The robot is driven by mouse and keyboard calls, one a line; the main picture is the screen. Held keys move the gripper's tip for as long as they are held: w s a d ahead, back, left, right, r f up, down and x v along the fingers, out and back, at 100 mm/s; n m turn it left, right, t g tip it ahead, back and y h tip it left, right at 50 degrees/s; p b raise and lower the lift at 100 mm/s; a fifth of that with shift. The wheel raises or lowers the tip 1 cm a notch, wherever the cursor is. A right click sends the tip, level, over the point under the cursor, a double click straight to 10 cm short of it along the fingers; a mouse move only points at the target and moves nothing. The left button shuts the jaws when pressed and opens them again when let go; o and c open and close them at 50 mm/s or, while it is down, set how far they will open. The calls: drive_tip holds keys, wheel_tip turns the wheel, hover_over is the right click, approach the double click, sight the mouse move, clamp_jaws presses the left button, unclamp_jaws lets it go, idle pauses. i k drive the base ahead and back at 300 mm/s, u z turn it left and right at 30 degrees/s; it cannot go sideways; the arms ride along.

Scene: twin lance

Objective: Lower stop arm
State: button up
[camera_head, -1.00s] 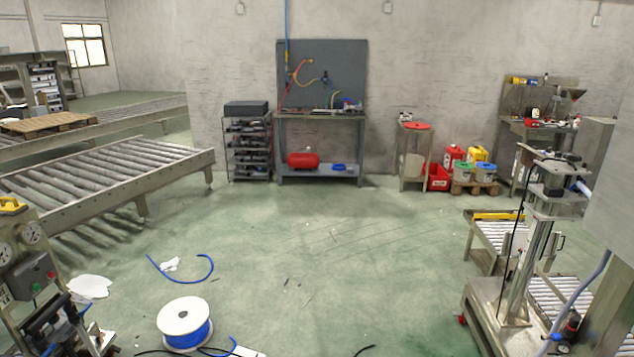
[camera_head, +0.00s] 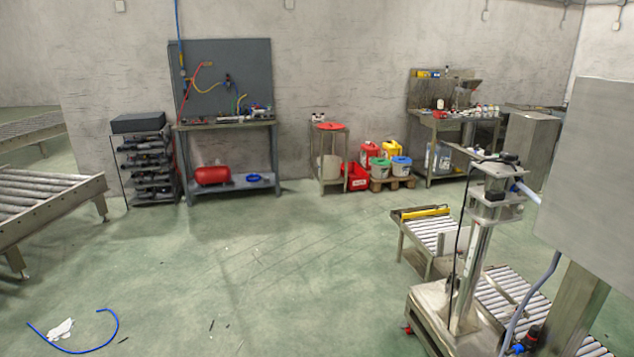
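I cannot tell for sure which part is the stop arm. A yellow bar (camera_head: 425,212) lies across the far end of a short roller conveyor (camera_head: 437,236) at the right. In front of it stands a machine with an upright metal column (camera_head: 470,270), a dark head on top and a black cable. A second roller section (camera_head: 515,297) runs beside the column's base. My gripper is not in view.
A large grey panel (camera_head: 590,170) on a post blocks the view at the far right. A roller conveyor (camera_head: 45,205) stands at the left. A blue hose (camera_head: 85,349) and a white rag (camera_head: 60,329) lie on the floor.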

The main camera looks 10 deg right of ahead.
sight(473, 223)
drive_tip(key=z, duration=0.5)
drive_tip(key=i, duration=0.8)
drive_tip(key=z, duration=0.55)
drive_tip(key=i, duration=0.95)
drive_tip(key=z, duration=0.3)
